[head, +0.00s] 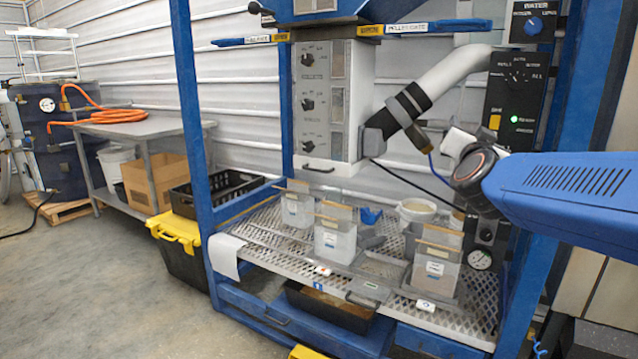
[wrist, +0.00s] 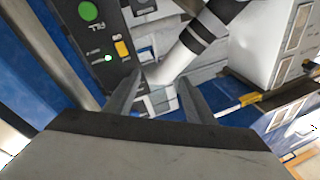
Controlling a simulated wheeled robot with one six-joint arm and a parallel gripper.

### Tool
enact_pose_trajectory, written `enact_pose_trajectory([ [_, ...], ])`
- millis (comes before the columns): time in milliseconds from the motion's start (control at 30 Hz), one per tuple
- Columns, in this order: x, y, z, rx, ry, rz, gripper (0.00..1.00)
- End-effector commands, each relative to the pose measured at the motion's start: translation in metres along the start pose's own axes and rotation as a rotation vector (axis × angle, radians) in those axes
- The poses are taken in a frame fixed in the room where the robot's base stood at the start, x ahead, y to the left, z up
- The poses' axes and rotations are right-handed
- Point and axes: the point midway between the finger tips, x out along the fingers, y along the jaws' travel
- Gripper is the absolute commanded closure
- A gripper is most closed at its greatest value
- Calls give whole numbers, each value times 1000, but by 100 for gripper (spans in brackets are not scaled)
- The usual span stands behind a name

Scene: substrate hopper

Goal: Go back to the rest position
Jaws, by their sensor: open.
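My gripper (head: 428,128) is raised at the right of the head view, in front of the white pipe with black bands (head: 435,85) and left of the black control panel (head: 520,85). In the wrist view my gripper (wrist: 162,88) shows two dark fingers spread apart with nothing held between them. Beyond the fingers are the pipe (wrist: 190,50) and the control panel (wrist: 108,40) with its green light. I cannot tell how far the fingers are from the pipe.
Bags in clear bins (head: 335,240) stand on the perforated shelf (head: 260,240) below my gripper. A white bowl (head: 417,209) sits behind them. Blue frame posts (head: 192,120) bound the station. A grey controller box (head: 330,100) hangs at the back. Open floor (head: 110,280) lies to the left.

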Motion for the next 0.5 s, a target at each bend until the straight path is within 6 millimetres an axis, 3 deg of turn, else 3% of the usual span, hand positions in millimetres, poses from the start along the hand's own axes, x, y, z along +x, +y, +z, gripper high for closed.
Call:
enact_pose_trajectory([
  [100,-31,-12,34,-38,-156,-97,51],
  [267,-83,-16,87,-104,-385,-194,51],
  [500,-183,13,165,-230,-744,-254,51],
])
